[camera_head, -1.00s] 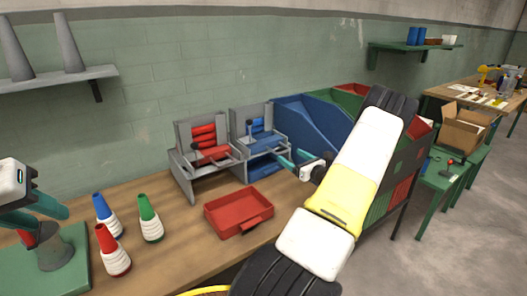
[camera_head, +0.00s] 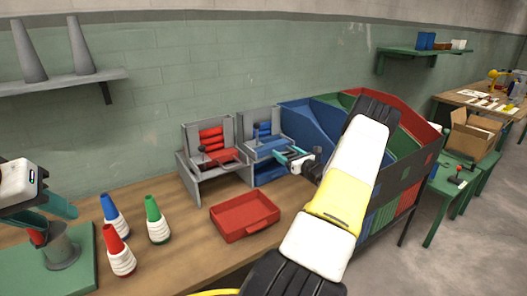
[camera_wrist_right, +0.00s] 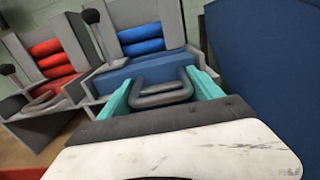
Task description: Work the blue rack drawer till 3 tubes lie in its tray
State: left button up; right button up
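The blue rack (camera_head: 262,128) stands on the table with blue tubes (camera_wrist_right: 142,46) stacked on its sloping back. Two tubes show in the right wrist view. Its blue drawer (camera_wrist_right: 125,72) has a dark U-shaped handle (camera_wrist_right: 163,92). My right gripper (camera_head: 290,157) is at the front of this rack. In the wrist view its teal fingers (camera_wrist_right: 162,90) lie against both sides of the handle. The drawer tray's inside is mostly hidden. My left gripper (camera_head: 42,208) is open, above a grey holder (camera_head: 62,246) at the far left.
A grey rack with red tubes (camera_head: 211,140) stands left of the blue rack. An empty red tray (camera_head: 243,217) lies in front. Several coloured cones (camera_head: 157,221) stand to the left. Blue, green and red bins (camera_head: 312,122) are close on the right. Table space between cones and racks is clear.

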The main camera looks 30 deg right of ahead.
jog(key=shift+s, duration=0.1)
jog(key=c, duration=1.4)
jog(key=shift+s+d, duration=0.15)
jog(key=shift+s, duration=0.6)
jog(key=shift+c, duration=0.2)
jog(key=o, duration=1.7)
jog(key=shift+o, duration=0.2)
jog(key=shift+s, duration=0.15)
jog(key=s, duration=0.7)
jog(key=shift+s+d, duration=0.3)
jog(key=shift+d, duration=0.05)
